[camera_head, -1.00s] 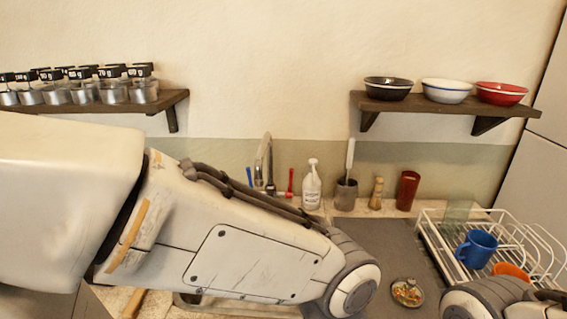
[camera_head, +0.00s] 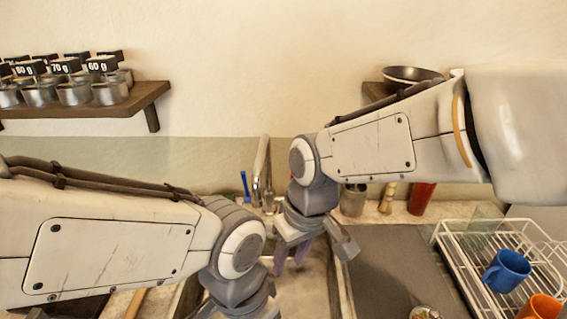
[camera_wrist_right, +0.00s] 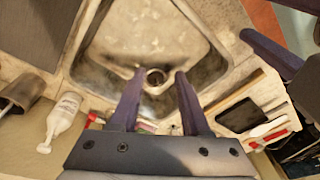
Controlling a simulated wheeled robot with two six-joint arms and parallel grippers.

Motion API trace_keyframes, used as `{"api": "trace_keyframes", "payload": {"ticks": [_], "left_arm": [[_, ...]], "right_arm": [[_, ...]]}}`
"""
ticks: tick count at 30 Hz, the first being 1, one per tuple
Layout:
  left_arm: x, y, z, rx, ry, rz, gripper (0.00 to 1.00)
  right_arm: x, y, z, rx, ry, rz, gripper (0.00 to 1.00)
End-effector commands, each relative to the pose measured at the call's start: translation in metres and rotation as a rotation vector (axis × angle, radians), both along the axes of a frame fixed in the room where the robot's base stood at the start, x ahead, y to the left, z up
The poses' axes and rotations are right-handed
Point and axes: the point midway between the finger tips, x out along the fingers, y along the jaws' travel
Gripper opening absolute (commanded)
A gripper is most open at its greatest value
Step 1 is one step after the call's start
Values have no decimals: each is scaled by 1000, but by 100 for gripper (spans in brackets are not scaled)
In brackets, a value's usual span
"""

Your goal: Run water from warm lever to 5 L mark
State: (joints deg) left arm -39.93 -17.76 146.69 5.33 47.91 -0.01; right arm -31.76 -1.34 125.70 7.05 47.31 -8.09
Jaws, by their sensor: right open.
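The faucet (camera_head: 262,168) stands behind the sink, with a blue lever (camera_head: 246,183) at its left. The red lever is hidden behind my right arm in the head view; a small red bit (camera_wrist_right: 92,117) shows beside the gripper in the right wrist view. My right gripper (camera_head: 292,258) is open and empty, pointing down over the sink (camera_head: 322,290). In the wrist view, the gripper (camera_wrist_right: 156,82) has its fingers apart above the basin (camera_wrist_right: 160,35) and drain. My left gripper (camera_head: 238,300) is at the lower edge, its fingers cut off. I see no marked container.
A soap bottle (camera_wrist_right: 63,116) and a utensil cup (camera_head: 353,200) stand along the wall, with a red tumbler (camera_head: 420,198) farther right. A dish rack (camera_head: 480,255) holds a blue mug (camera_head: 506,270) and an orange mug (camera_head: 541,308). The dark mat (camera_head: 385,265) has free room.

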Motion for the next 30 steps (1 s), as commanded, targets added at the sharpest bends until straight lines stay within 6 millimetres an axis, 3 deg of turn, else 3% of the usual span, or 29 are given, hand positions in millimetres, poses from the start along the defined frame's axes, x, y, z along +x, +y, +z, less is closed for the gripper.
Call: {"api": "trace_keyframes", "payload": {"ticks": [1,6,9,12,15,20,30], "left_arm": [[0,0,20,0,0,0,50],[0,0,46,0,0,0,50],[0,0,58,0,0,1,50],[0,0,67,0,0,1,50],[0,0,71,0,0,1,50],[0,0,75,0,0,1,50],[0,0,94,0,0,2,50]], "right_arm": [[42,7,20,12,-20,-15,46],[166,10,45,50,-112,-33,46],[226,-1,49,62,-159,-40,46],[268,-14,49,66,-199,-44,46],[294,-23,48,68,-226,-46,46],[309,-27,40,69,-240,-45,46],[327,-14,-13,69,-237,-45,46]]}}
